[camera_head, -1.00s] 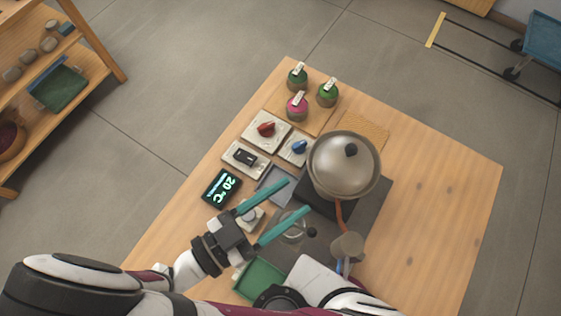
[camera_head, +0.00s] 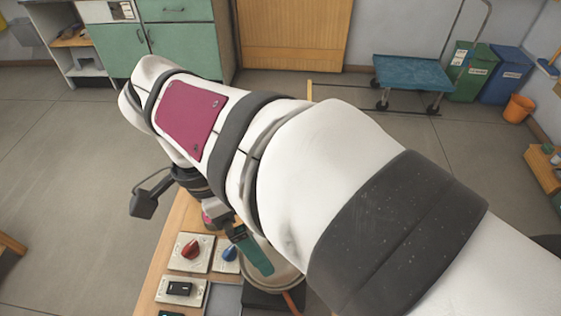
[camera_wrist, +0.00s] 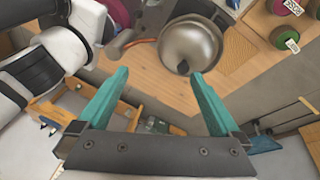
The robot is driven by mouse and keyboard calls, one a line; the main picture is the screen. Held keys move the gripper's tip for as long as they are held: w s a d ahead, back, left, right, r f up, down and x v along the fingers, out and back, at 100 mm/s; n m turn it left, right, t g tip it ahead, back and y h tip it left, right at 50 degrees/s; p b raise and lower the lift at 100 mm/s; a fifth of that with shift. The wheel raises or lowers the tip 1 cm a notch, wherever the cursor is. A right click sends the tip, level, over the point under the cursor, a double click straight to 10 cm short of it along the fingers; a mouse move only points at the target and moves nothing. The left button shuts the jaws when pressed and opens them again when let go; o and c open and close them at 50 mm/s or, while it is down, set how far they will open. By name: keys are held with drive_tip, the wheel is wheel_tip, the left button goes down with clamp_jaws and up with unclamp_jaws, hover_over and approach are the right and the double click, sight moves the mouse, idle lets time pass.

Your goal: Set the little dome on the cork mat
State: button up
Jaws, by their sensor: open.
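The little dome (camera_wrist: 192,40) is a shiny steel lid with a black knob (camera_wrist: 183,67), seated on the pot on the table. In the head view only a slice of the dome's rim (camera_head: 289,274) shows past my arm. The cork mat (camera_wrist: 238,52) is a tan textured square beside the dome, bare in the wrist view. My gripper (camera_wrist: 159,75) is open and empty. Its teal fingers reach over the dome's side, with the knob close to the right fingertip in the picture. I cannot tell the height between them.
The red-knob panel (camera_head: 191,250) and blue-knob panel (camera_head: 228,253) lie left of the dome, with a black switch panel (camera_head: 180,290) below. A green spool (camera_wrist: 283,37) and a pink spool (camera_wrist: 294,7) stand beyond the mat. Bare tabletop (camera_wrist: 150,75) shows beside the dome.

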drive_tip(key=w+d+r+t+y, duration=0.1)
drive_tip(key=w+d+r+y, duration=0.15)
drive_tip(key=r, duration=0.35)
drive_tip(key=shift+m+y, duration=0.3)
drive_tip(key=shift+y, duration=0.25)
drive_tip(key=f, duration=1)
drive_tip(key=w+f, duration=0.1)
drive_tip(key=f, duration=0.4)
drive_tip(key=shift+w+f, duration=0.1)
drive_tip(key=shift+f, duration=0.15)
clamp_jaws()
